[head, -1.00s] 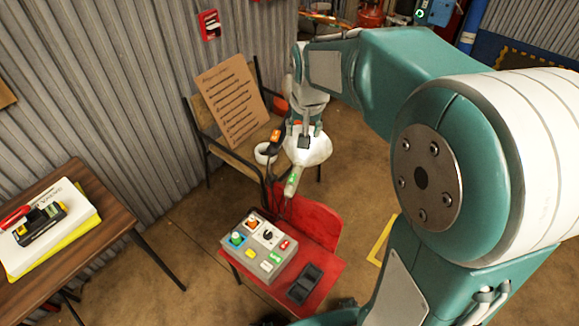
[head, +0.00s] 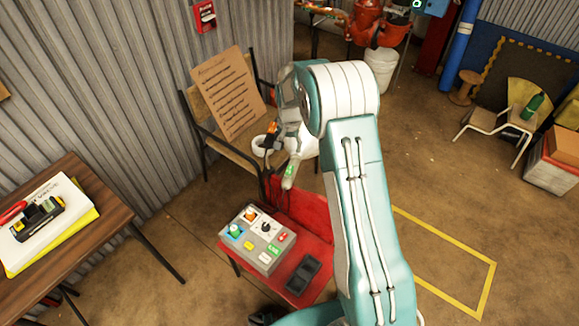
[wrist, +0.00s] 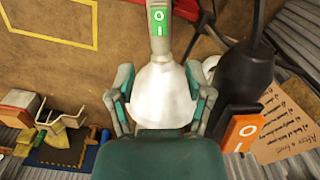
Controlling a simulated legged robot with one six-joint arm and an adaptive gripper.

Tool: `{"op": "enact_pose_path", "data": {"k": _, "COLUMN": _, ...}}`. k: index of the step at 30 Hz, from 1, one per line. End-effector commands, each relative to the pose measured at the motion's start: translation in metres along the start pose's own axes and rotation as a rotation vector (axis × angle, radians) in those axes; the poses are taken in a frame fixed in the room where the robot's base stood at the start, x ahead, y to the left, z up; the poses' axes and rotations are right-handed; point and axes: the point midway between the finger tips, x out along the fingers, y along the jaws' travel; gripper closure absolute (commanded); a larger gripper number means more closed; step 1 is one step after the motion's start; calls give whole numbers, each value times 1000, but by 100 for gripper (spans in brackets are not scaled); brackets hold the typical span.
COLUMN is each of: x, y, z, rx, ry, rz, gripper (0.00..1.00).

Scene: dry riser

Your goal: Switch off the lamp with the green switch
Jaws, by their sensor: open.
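The lamp with the green switch has a pale grey handle (head: 289,174) and a white rounded head (wrist: 162,92). Its green switch (wrist: 158,22), marked O and I, faces the camera at the top of the wrist view. A black lamp (wrist: 248,72) with an orange switch (wrist: 241,133) hangs to its right there; in the head view its orange switch (head: 271,129) is left of the handle. My gripper (wrist: 159,82) is open, one finger on each side of the white head. Contact cannot be told. In the head view my arm hides part of the gripper and white head.
A red chair (head: 315,216) below the lamps bears a grey control box (head: 250,259) with coloured buttons and a dark tray (head: 303,274). A wooden chair (head: 228,143) with a cardboard sign (head: 228,92) stands behind. A brown table (head: 118,222) is left.

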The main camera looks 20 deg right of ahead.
Motion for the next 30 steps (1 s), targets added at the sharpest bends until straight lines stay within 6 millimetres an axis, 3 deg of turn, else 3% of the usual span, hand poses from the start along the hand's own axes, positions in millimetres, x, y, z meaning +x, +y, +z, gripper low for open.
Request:
{"op": "enact_pose_path", "data": {"k": 15, "x": 88, "y": 0, "z": 1, "rx": -2, "ry": -2, "rz": 1, "gripper": 34}}
{"op": "enact_pose_path", "data": {"k": 21, "x": 102, "y": 0, "z": 1, "rx": -2, "ry": -1, "rz": 0, "gripper": 34}}
{"op": "enact_pose_path", "data": {"k": 29, "x": 102, "y": 0, "z": 1, "rx": -2, "ry": 0, "rz": 0, "gripper": 34}}
{"op": "enact_pose_path", "data": {"k": 30, "x": 102, "y": 0, "z": 1, "rx": -2, "ry": 0, "rz": 0, "gripper": 52}}
